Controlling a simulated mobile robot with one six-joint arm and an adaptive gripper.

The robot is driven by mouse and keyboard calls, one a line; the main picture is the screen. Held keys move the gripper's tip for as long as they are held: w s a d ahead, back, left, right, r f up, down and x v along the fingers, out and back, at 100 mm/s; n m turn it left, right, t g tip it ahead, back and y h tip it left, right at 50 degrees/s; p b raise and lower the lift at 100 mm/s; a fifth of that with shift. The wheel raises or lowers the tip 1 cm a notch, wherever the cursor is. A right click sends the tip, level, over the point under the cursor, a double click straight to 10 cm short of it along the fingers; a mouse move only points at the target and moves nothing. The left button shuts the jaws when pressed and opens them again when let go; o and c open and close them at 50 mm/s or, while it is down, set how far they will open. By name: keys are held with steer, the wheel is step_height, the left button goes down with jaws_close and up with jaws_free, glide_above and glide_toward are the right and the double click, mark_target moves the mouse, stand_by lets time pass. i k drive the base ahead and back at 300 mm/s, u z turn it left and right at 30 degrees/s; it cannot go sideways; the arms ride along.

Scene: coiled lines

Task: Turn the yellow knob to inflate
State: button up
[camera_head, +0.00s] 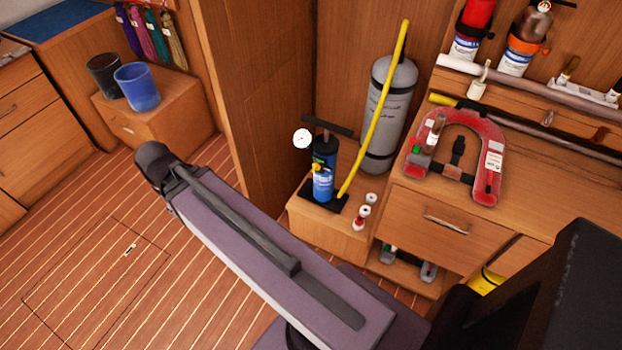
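A small yellow part (316,168), which looks like the yellow knob, is on the side of a blue and black hand pump (324,180). The pump stands upright on a low wooden ledge, with a black T-handle (328,127) on top and a round white gauge (302,138) at its upper left. A yellow hose or pole (375,110) slants up from beside the pump, in front of a grey cylinder (392,120). A red horseshoe-shaped float (438,127) lies on the counter to the right. My arm crosses the foreground; no gripper fingers can be made out.
Small red and white items (364,211) sit on the ledge right of the pump. A tall wooden panel (262,90) stands behind left. Two cups (138,88) stand on a box at the left. Poles and bottles line the right counter. The striped floor (80,270) is open at left.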

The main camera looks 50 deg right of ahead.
mark_target(316, 166)
steer(key=k, duration=1.9)
steer(key=z, duration=0.8)
steer(key=i, duration=1)
